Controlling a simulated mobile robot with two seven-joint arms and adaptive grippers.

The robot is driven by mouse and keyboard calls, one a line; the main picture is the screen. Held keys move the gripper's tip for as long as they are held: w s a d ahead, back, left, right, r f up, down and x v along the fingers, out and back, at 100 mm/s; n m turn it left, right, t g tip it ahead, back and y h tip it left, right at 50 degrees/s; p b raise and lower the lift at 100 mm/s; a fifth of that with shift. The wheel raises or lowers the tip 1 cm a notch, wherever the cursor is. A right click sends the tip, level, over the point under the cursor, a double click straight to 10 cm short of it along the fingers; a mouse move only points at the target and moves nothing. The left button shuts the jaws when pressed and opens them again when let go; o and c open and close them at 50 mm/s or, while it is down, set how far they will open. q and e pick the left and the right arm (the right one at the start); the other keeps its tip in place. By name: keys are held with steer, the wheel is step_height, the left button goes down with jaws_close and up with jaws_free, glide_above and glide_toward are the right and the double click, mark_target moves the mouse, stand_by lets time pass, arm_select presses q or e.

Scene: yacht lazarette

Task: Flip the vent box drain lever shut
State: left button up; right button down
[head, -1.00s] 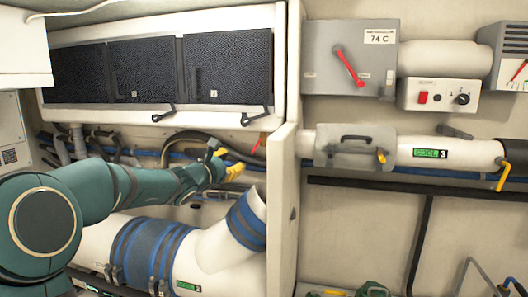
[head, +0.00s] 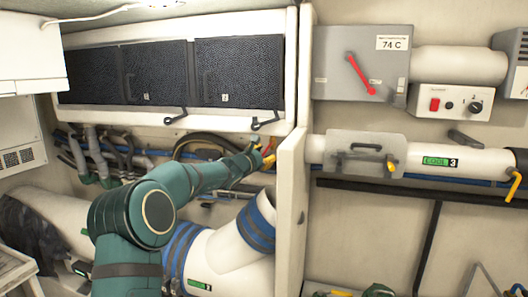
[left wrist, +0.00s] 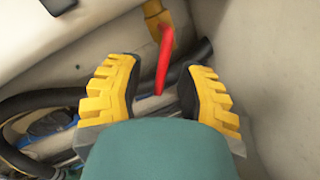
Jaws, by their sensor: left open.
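The vent box (head: 180,118) is a cream housing with black filter panels, on the wall at upper left. Its drain lever is red (left wrist: 163,60) and hangs from a yellow valve (left wrist: 160,28) in the left wrist view. In the head view the lever (head: 267,148) is small and partly hidden under the box's right end. My left gripper (left wrist: 163,98) is open, with yellow ridged fingers on either side of the lever's free end. A gap shows on both sides, and I see no contact. In the head view this gripper (head: 262,160) is at the lever. My right gripper is not visible.
A cream partition edge (head: 289,200) stands close right of my left gripper. Dark hoses (head: 205,140) run behind it. A wide duct with blue bands (head: 257,222) lies below. A grey box with a red handle (head: 360,72) is on the right wall.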

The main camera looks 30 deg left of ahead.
arm_select(q)
steer(key=shift+w, duration=0.2)
jaws_close()
steer(key=shift+a+r+m, duration=0.2)
steer(key=shift+a+m, duration=0.1)
steer(key=shift+m, duration=0.7)
steer(key=m, duration=0.1)
steer(key=r+m+g, duration=0.1)
steer(key=m, duration=0.1)
steer(key=shift+s+a+y, duration=0.15)
steer(key=shift+a+y, duration=0.15)
steer(key=shift+a, duration=0.1)
jaws_free()
